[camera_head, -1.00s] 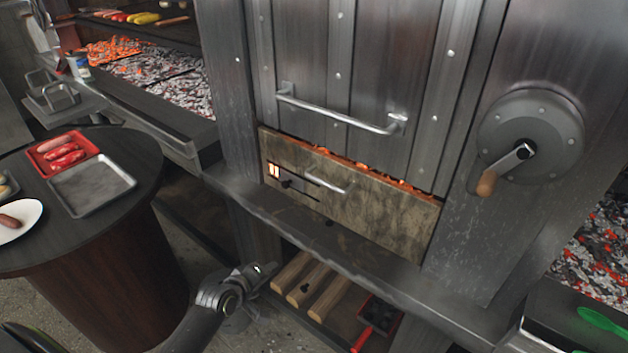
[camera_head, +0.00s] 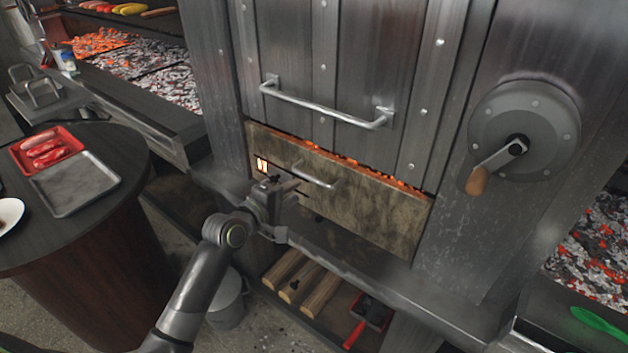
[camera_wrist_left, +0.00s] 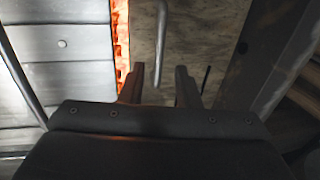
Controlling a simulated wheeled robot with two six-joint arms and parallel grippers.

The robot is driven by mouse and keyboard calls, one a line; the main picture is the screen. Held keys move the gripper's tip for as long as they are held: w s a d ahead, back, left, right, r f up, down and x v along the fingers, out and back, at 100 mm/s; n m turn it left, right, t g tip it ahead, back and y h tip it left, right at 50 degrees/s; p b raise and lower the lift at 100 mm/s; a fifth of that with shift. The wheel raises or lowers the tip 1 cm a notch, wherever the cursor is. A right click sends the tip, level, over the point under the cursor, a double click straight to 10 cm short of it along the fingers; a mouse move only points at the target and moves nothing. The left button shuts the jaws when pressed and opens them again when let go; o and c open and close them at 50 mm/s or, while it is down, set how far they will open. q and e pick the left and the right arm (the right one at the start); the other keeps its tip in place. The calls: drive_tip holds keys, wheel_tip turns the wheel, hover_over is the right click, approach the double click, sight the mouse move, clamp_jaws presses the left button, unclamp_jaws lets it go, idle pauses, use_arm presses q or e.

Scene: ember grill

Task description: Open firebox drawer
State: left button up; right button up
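The firebox drawer (camera_head: 375,210) is a worn tan-brown front panel below the large metal door, with glowing embers along its top edge. It looks shut. Its silver bar handle (camera_head: 316,175) is on the left half and also shows in the left wrist view (camera_wrist_left: 161,45). My left gripper (camera_head: 285,184) is in front of the drawer's left part, close to the handle. In the left wrist view its two fingers (camera_wrist_left: 158,85) are apart, with the handle's lower end appearing between or just beyond them. I cannot tell whether they touch it. My right gripper is not in view.
The upper door's long handle (camera_head: 325,110) sticks out above the drawer. A ledge (camera_head: 330,250) runs below it, over a shelf with logs (camera_head: 302,285) and a red-handled shovel (camera_head: 362,325). A crank wheel (camera_head: 525,130) is at right. A round table (camera_head: 110,220) stands at left.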

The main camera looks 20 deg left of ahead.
sight(313, 181)
use_arm(q)
drive_tip(key=x, duration=0.9)
drive_tip(key=shift+w+b, duration=0.2)
drive_tip(key=shift+b, duration=0.15)
clamp_jaws()
